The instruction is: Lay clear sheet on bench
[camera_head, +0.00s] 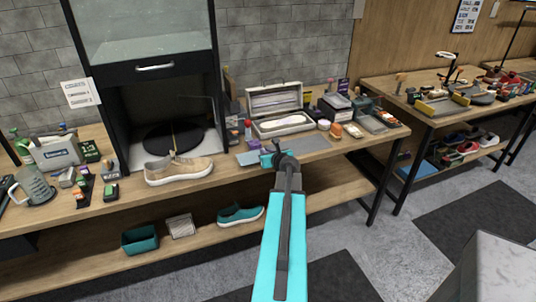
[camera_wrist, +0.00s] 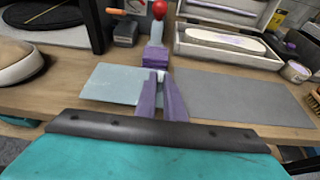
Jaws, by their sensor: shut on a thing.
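The clear sheet, a thin pale blue rectangle (camera_wrist: 108,84), shows to the left of my purple fingers in the wrist view. In the head view it is a small pale patch (camera_head: 249,158) near the bench's front edge. My gripper (camera_wrist: 161,92) is shut on the sheet's right side; the fingers hide the gripped part. In the head view my gripper (camera_head: 273,156) is over the front of the wooden bench (camera_head: 225,167). The sheet looks flat and low over the bench; I cannot tell if it touches the wood.
A grey mat (camera_wrist: 242,97) lies just right of my gripper. An open case (camera_wrist: 232,43) stands behind it. A red-topped bottle (camera_wrist: 159,11) is behind the fingers. A beige sneaker (camera_head: 179,170) and a dark cabinet (camera_head: 155,75) are to the left.

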